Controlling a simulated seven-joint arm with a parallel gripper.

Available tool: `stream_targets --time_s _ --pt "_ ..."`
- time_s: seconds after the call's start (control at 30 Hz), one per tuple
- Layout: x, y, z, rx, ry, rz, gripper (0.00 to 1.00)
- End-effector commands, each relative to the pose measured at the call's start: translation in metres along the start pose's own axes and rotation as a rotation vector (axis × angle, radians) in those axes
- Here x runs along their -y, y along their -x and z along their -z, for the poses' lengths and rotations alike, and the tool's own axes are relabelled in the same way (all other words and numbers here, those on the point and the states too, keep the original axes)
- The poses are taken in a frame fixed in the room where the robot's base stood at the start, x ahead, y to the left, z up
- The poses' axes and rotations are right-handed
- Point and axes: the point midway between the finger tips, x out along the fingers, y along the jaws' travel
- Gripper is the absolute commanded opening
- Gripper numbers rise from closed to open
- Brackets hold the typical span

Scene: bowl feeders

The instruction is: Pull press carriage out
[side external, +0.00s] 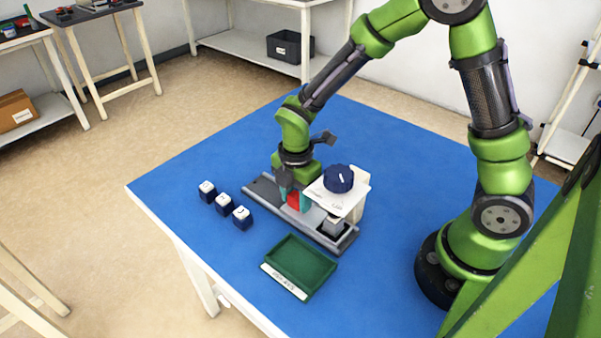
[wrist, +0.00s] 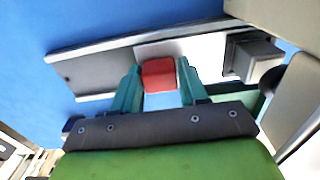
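The press stands on the blue table with a long grey rail (side external: 262,187) as its base. A red block (side external: 294,200), which looks like the carriage's handle, sits on the rail beside the raised white plate (side external: 338,198) with the dark blue knob (side external: 339,178). My gripper (side external: 293,197) reaches down over the rail. In the wrist view, its teal fingers (wrist: 159,80) stand on both sides of the red block (wrist: 158,75) and appear to touch it. The carriage (wrist: 180,50) shows as a pale plate beyond the block. The side view partly hides the contact.
A green tray (side external: 299,266) with a white label lies in front of the press. Several dark blue pieces with white tops (side external: 223,203) stand in a row to its left. A grey block (side external: 333,226) is at the rail's near end. The rail's far left part is bare.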

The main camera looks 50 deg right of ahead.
Motion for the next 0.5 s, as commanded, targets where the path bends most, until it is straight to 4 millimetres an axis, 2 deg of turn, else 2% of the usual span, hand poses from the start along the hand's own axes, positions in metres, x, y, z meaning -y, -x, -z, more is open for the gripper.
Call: stream_targets --time_s 0.03,0.13,0.33,0.5 --pt "0.0 0.0 0.0 0.0 0.0 0.0 0.13" --pt "0.0 0.0 0.0 0.0 0.0 0.0 0.0" --pt "-0.005 0.001 0.0 0.0 -0.001 -0.001 0.0" --pt "-0.037 0.0 0.0 -0.001 -0.003 -0.003 0.0"
